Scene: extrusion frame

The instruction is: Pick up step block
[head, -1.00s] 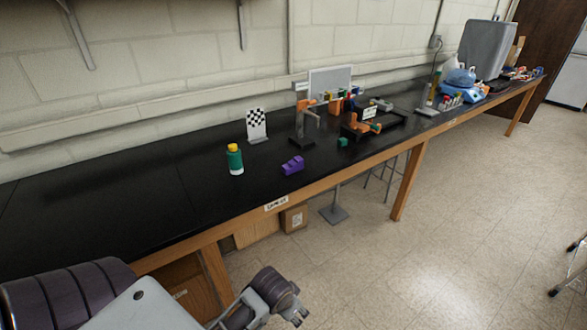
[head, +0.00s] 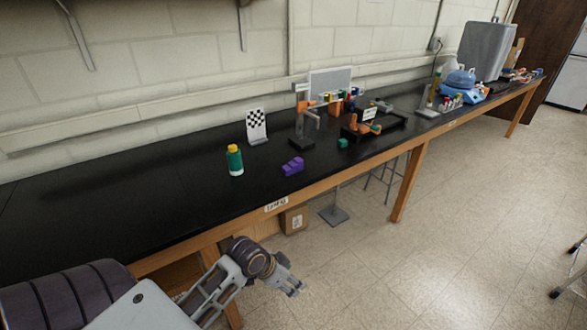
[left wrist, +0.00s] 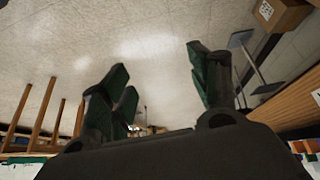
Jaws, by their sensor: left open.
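The purple step block (head: 293,166) sits on the black bench top, right of the green bottle and near the front edge. My left gripper (head: 293,287) is in front of the bench and lower than its top, apart from the block. In the left wrist view its two dark fingers (left wrist: 160,92) stand wide apart with nothing between them. The block cannot be made out in the left wrist view. My right gripper is not in view.
The bench's wooden front edge (head: 330,173) lies between gripper and block. The bench's left part is clear.

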